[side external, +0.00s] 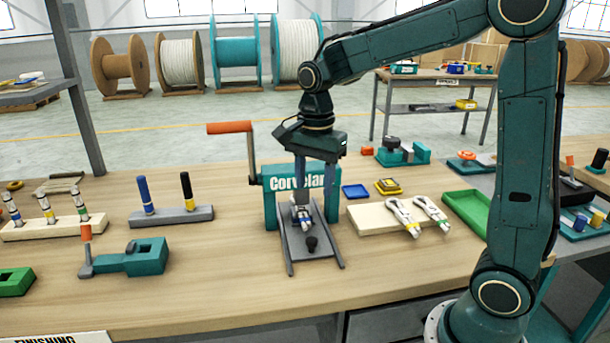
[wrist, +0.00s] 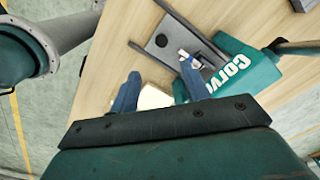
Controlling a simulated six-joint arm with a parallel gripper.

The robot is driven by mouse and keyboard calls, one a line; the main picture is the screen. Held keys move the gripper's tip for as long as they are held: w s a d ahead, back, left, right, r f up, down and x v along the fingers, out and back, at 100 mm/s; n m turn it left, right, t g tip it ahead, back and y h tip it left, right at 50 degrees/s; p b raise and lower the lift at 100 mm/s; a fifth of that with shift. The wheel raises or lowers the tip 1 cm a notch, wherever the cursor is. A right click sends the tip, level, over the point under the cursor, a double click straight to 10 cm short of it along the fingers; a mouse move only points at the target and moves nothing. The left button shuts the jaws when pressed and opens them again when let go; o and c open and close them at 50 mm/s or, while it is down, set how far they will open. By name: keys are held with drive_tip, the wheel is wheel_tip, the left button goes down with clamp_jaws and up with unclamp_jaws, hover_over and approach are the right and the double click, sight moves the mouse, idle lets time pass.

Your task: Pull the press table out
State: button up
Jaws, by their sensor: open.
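The press (side external: 268,205) is a teal block with white lettering and an orange-handled crank on its left. The grey press table (side external: 308,253) lies between two rails in front of it, with a black knob (side external: 311,243) near its front end. A small white piece with a blue band (side external: 301,216) lies on the table. My gripper (side external: 315,207) is open with fingers pointing down, over the back part of the table near the press. In the wrist view, the fingers (wrist: 160,80) are apart and empty; the table (wrist: 172,22) and knob (wrist: 161,40) show beyond them. I cannot tell the fingers' exact height.
To the right are a pale board (side external: 375,218) with two looped rope ends, a blue tray (side external: 355,191) and a green tray (side external: 466,208). To the left stand a grey marker holder (side external: 180,216) and a teal clamp (side external: 140,258). The bench in front of the rails is clear.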

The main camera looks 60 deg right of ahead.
sight(312, 239)
drive_tip(key=shift+w+d+f+m, duration=0.15)
drive_tip(key=shift+w+f+m, duration=0.1)
drive_tip(key=shift+w+m, duration=0.05)
drive_tip(key=shift+f, duration=0.1)
wheel_tip(312, 239, down, 14)
drive_tip(key=shift+r, duration=0.2)
idle(0.5)
clamp_jaws()
